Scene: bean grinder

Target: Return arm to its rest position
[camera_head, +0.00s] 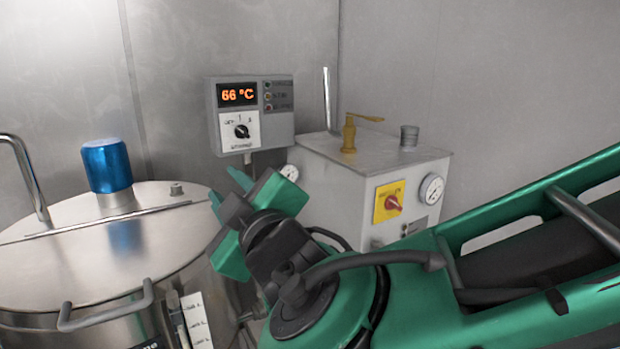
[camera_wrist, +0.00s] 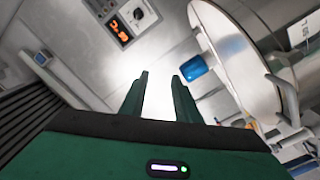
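My gripper (camera_head: 226,203) is green and dark grey, at the end of my green arm in the head view. It is in front of the gap between the steel vessel and the white machine box. In the wrist view my gripper (camera_wrist: 158,80) shows two green fingers standing apart with nothing between them. The fingers point toward the grey wall, and I see no contact with anything. My arm extends from the right edge of the head view, covering part of the white box.
A steel vessel (camera_head: 60,265) with a blue cap (camera_head: 107,165) and handles stands left. A control box (camera_head: 250,115) reading 66 °C hangs on the wall. The white machine box (camera_head: 335,195) carries a yellow lever (camera_head: 350,132), a gauge (camera_head: 431,189) and a red knob (camera_head: 393,203).

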